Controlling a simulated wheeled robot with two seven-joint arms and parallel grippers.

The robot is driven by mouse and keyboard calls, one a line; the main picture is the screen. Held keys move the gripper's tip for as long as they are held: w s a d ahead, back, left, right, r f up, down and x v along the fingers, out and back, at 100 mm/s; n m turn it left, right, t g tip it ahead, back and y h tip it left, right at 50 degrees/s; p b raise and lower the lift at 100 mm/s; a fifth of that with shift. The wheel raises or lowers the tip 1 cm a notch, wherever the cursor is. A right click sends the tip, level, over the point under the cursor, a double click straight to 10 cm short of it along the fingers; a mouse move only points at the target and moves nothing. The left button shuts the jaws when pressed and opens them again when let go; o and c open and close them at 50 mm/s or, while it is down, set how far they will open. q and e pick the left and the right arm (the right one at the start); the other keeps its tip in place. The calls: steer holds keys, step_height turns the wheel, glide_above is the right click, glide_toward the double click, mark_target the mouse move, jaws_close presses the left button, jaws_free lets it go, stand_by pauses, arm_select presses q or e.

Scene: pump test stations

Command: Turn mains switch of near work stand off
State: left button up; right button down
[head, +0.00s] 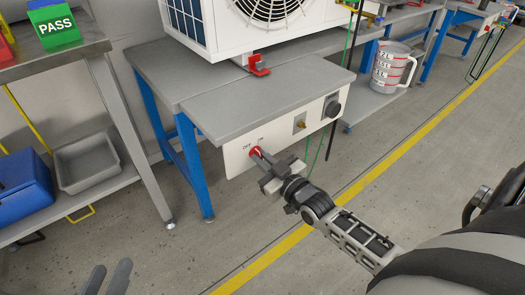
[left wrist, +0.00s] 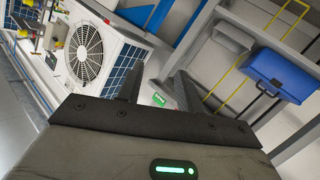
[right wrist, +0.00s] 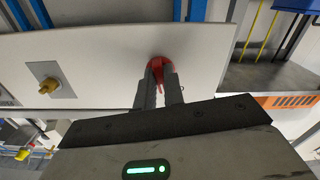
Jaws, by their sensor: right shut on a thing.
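The near work stand (head: 245,95) has a white front panel (head: 240,153) with a red mains switch (head: 255,152) at its left end, beside OFF and ON lettering. My right gripper (head: 262,162) is at the switch, shut on its red knob. In the right wrist view the red switch (right wrist: 158,68) sits between the fingertips (right wrist: 160,88), which partly hide it. Which label the knob points to is hard to tell. My left gripper (head: 107,278) is low at the bottom left of the head view, with its fingers apart and empty. Its fingers also show in the left wrist view (left wrist: 157,88).
A brass fitting (head: 300,124) and a black round knob (head: 332,108) are further right on the panel. A heat pump unit (head: 255,25) stands on top. A shelf with a blue box (head: 25,190) and grey tray (head: 88,165) is left. The floor in front is clear.

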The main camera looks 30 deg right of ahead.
arm_select(q)
steer(key=shift+s+a+f+m+g+y+p, duration=0.15)
steer(key=shift+a+f+m+g+y+p, duration=0.25)
steer(key=shift+p, duration=0.7)
arm_select(e)
steer(key=shift+n, duration=1.8)
steer(key=c, duration=1.5)
jaws_free()
steer(key=shift+s, duration=0.1)
